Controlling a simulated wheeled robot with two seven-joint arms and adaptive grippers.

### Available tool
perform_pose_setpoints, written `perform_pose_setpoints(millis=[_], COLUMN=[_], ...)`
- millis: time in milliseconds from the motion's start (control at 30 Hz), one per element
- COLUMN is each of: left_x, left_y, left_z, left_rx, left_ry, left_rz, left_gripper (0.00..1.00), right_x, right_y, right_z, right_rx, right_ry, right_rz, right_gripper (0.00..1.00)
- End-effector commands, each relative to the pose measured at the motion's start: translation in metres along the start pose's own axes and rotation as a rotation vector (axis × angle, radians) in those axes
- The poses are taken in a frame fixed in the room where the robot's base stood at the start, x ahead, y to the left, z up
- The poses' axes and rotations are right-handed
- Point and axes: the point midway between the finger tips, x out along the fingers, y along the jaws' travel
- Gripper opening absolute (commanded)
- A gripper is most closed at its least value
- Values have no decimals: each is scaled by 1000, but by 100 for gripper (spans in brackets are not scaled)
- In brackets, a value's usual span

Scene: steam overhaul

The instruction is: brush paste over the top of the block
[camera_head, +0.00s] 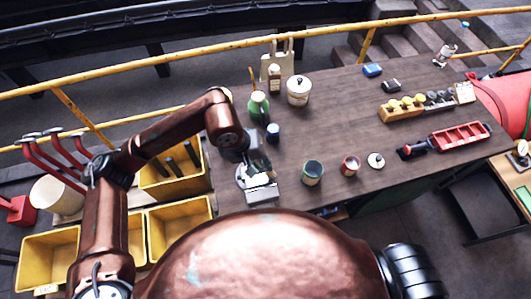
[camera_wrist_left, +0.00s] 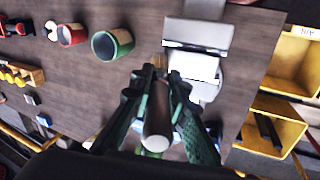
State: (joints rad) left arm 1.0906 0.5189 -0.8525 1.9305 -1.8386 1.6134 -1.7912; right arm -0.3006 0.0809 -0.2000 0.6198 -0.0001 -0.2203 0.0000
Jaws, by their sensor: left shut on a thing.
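My left gripper (camera_head: 258,165) reaches over the left part of the dark table; it also shows in the left wrist view (camera_wrist_left: 158,85). It is shut on a brush with a brown handle (camera_wrist_left: 157,108) and a pale round end; tan bristles show just beyond the fingertips. A pale grey metal block (camera_wrist_left: 198,66) sits on a grey fixture right beside the fingers. In the head view the fixture (camera_head: 262,194) is partly covered by the gripper. I cannot tell whether the bristles touch the block. A green pot (camera_head: 312,174) stands open to the right. My right gripper is not in view.
A red pot (camera_head: 350,166) and a white lid (camera_head: 376,160) stand right of the green pot. A green bottle (camera_head: 258,107), a small blue jar (camera_head: 273,131) and a white lidded pot (camera_head: 299,91) stand behind. Yellow bins (camera_head: 180,224) lie left of the table.

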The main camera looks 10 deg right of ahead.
Motion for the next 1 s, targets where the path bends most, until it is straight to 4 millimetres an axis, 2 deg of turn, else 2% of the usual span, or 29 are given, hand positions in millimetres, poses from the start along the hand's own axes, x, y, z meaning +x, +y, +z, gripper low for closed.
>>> perform_pose_setpoints(millis=[67, 100, 133, 700, 1000], left_x=[-5, -18, -22, -70, -78], left_y=[1, 6, 7, 18, 20], left_z=[-1, -2, -2, -5, -5], left_rx=[-3, -1, -2, -14, -19], left_ry=[1, 7, 4, 8, 7], left_rz=[-1, 0, 0, -2, -2], left_gripper=[0, 0, 0, 0, 0], right_x=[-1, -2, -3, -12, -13], right_y=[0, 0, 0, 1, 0], right_z=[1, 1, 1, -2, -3], right_rx=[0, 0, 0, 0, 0], right_ry=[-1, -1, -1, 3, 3], right_rz=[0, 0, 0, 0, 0], right_gripper=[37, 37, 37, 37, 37])
